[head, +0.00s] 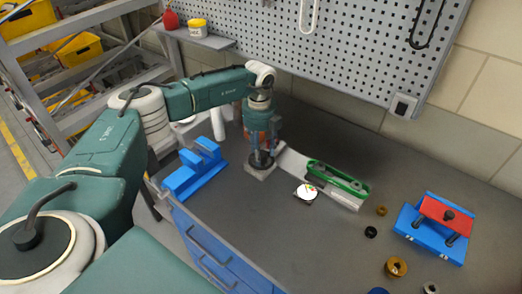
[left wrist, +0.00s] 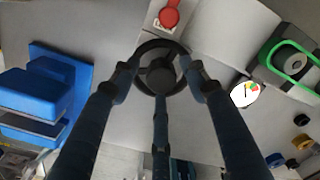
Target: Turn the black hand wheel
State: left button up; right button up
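The black hand wheel (head: 262,160) is mounted on a light base plate (head: 257,174) on the grey bench. In the left wrist view the wheel (left wrist: 160,70) shows its round rim, spokes and dark hub. My left gripper (head: 263,153) points down over it from above. In the left wrist view the three dark fingers of the gripper (left wrist: 160,78) stand around the wheel, with their tips at the rim on the left, right and lower sides. They look closed on the rim. The fingers partly cover the wheel in the head view. My right gripper is not in view.
A blue fixture (head: 195,172) stands left of the wheel. A round white gauge (head: 306,192) and a green-rimmed part (head: 338,180) lie right. A red knob (left wrist: 169,14) is close beyond the wheel. A blue-red fixture (head: 432,228) and several small rings are further right. A pegboard (head: 360,45) stands behind.

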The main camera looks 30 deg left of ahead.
pick_arm(q)
jog(key=c, duration=0.9)
